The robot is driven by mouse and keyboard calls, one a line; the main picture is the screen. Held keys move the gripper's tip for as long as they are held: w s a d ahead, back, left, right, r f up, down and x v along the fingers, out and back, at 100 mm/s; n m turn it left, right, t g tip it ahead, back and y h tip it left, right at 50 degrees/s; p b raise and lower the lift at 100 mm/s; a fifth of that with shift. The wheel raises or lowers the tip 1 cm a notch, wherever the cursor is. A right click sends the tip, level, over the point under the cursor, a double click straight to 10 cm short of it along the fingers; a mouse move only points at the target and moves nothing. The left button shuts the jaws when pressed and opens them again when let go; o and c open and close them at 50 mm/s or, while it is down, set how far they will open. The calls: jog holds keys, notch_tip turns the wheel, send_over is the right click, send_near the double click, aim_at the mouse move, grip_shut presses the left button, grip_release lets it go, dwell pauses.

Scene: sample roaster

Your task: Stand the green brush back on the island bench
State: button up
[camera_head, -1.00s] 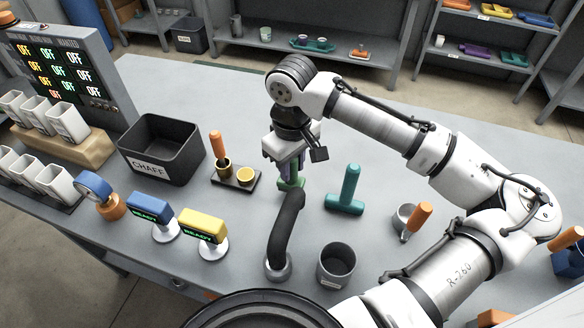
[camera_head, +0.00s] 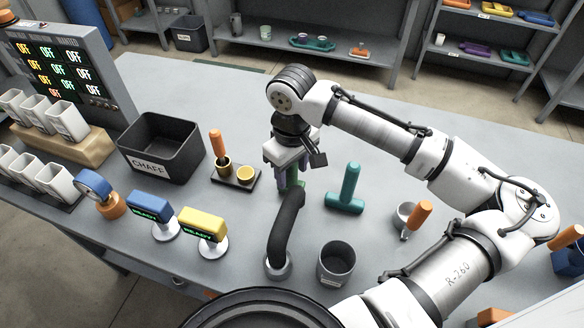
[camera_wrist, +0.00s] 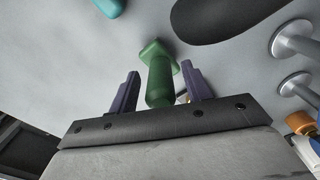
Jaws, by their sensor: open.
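The green brush (camera_head: 293,173) stands on the island bench (camera_head: 375,140), partly hidden in the head view by my gripper and the black hose-like arm. In the wrist view the brush (camera_wrist: 160,80) has its handle toward me and its wider head against the grey bench top. My gripper (camera_head: 290,176) is over it, pointing down. In the wrist view my gripper (camera_wrist: 160,75) is open, with one purple finger on each side of the handle and visible gaps between.
A teal brush (camera_head: 347,190) stands to the right. The black curved arm (camera_head: 285,225) is close in front. A dark cup (camera_head: 336,263), a small tray with an orange-handled tool (camera_head: 235,178) and the chaff bin (camera_head: 161,147) are nearby. The bench behind is clear.

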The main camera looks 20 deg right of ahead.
notch_tip(320, 180, up, 12)
jog(key=shift+r+b, duration=0.15)
jog(key=shift+b, duration=0.15)
dwell(0.3)
